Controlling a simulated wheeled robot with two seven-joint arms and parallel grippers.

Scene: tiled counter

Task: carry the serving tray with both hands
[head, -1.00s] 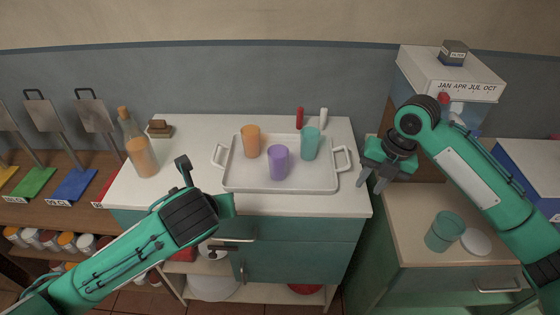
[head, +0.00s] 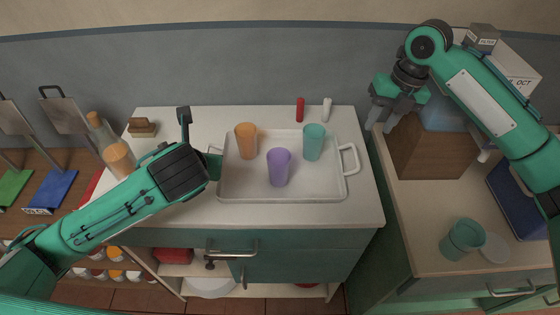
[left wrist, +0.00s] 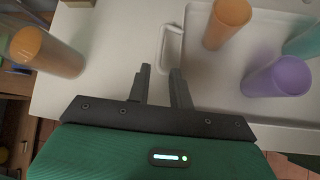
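The white serving tray (head: 330,192) lies on the white counter and carries an orange cup (head: 246,141), a purple cup (head: 279,168) and a teal cup (head: 313,142), all upright. Its right handle (head: 351,159) is clear.
An orange bottle (head: 117,158) and a brown block-like item (head: 142,127) stand on the counter's left. Red (head: 300,109) and white (head: 326,110) shakers stand behind the tray. A brown box (head: 430,155) and a teal mug (head: 462,239) are on the right-hand counter.

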